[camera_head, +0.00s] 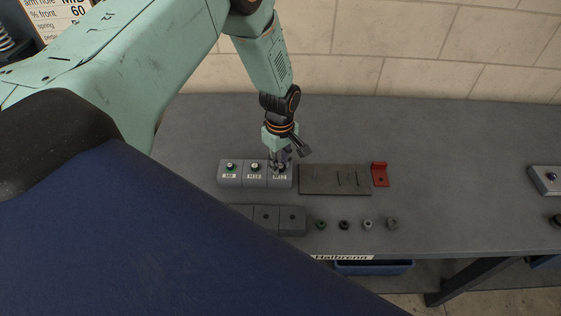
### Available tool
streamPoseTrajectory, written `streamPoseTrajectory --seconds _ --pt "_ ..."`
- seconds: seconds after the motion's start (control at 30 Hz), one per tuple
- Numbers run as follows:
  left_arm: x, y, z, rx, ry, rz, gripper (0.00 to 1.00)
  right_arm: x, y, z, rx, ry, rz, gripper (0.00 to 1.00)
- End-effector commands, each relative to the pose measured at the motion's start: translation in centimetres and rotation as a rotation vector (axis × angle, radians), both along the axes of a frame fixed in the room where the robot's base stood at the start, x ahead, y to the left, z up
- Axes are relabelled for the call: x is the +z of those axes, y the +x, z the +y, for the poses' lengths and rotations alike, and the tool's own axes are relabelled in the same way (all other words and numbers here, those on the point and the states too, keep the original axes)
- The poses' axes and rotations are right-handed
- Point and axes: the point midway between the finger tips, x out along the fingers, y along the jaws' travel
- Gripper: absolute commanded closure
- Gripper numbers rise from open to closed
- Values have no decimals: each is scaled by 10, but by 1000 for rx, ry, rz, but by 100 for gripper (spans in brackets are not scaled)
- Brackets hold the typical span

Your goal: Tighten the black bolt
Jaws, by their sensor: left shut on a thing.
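A row of grey blocks (230,180) stands on the table, labelled M8, M10 and M12 from left to right. Small bolt heads show on top of the M8 block (231,167) and the M10 block (255,167). My left gripper (279,163) points down over the M12 block (281,182), at the right end of the row. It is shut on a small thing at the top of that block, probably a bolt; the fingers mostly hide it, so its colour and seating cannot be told. My right gripper is not in view.
A dark slotted plate (335,180) and a red bracket (380,175) are just right of the blocks. In front are a darker block row (291,221) and several small round parts (344,225). Another block (546,182) sits far right. The table (455,180) is clear between.

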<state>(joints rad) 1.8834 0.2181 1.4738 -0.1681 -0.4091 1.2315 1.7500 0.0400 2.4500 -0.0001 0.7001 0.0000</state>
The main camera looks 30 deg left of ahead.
Motion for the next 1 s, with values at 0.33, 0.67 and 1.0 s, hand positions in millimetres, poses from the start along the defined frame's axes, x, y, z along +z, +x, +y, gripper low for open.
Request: streamPoseTrajectory --seconds 0.33,0.67,1.0 --pt "-2 1 1 -353 1 -2 100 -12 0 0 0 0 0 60" --pt "-1 1 1 -444 1 -2 100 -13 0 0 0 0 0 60" --pt "-1 1 0 -464 1 -2 62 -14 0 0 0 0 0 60"
